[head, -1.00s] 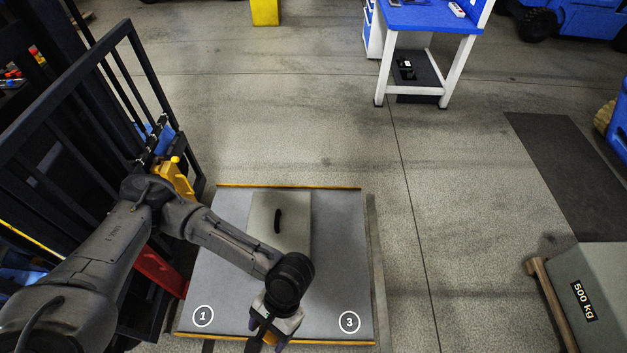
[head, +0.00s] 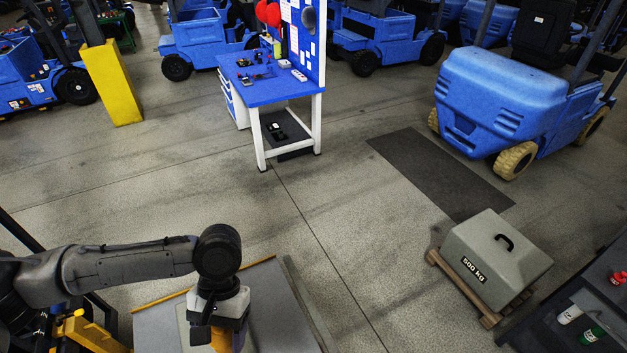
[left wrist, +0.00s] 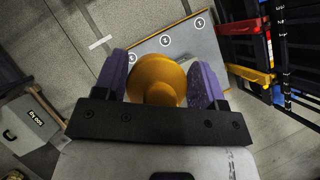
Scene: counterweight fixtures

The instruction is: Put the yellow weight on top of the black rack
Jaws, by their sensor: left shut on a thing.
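My left gripper (head: 221,334) is shut on the yellow weight (head: 220,342). The weight's lower part is cut off by the frame's bottom edge. In the left wrist view the round yellow weight (left wrist: 157,76) sits between the two purple fingers, above the grey platform with numbered circles. A black rack-like unit (head: 568,338) with bottles on it stands at the bottom right of the head view, far from my left gripper and partly cut off. My right gripper is not in view.
A grey 500 kg block (head: 497,258) on a wooden base stands left of the black unit. A blue workbench (head: 262,88), a yellow post (head: 113,82) and blue forklifts (head: 510,95) stand farther back. Black bars (left wrist: 283,60) rise beside the platform. The middle floor is clear.

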